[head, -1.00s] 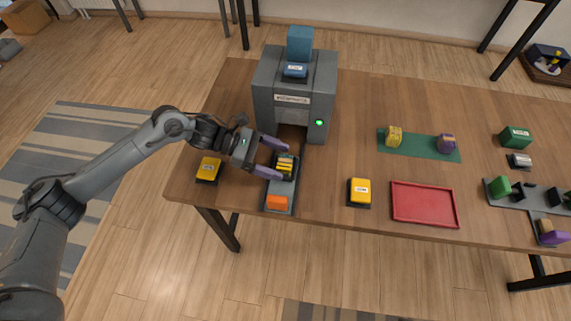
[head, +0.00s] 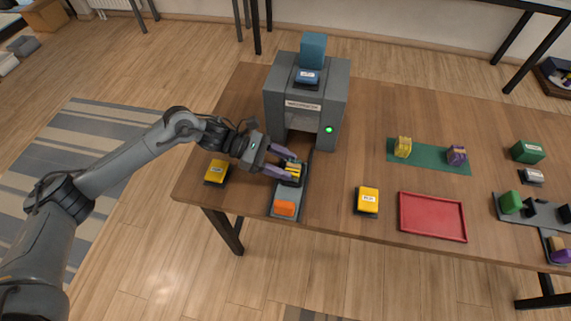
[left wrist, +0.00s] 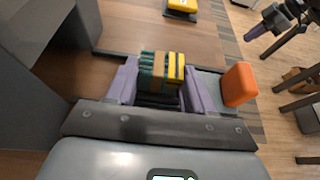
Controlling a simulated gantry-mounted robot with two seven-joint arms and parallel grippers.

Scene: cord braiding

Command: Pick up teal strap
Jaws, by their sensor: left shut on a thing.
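My left gripper (head: 281,163) is shut on a small banded bundle (left wrist: 161,68) that sits on a grey sliding tray (head: 284,200) in front of the grey machine. In the left wrist view the bundle has dark teal strips at its left, a brown band in the middle and yellow at its right. The two purple fingers (left wrist: 158,92) press it from both sides. I cannot tell which strip is the teal strap, nor whether the bundle is lifted. My right gripper (left wrist: 256,32) shows partly at the top right of the left wrist view, away from the bundle; its opening is unclear.
The grey machine (head: 335,88) with a green light stands behind the tray. An orange block (head: 285,208) is on the tray's front end. Yellow-topped blocks (head: 216,170) (head: 367,199) stand on either side. A red tray (head: 433,216) and green mat (head: 429,156) lie to the right.

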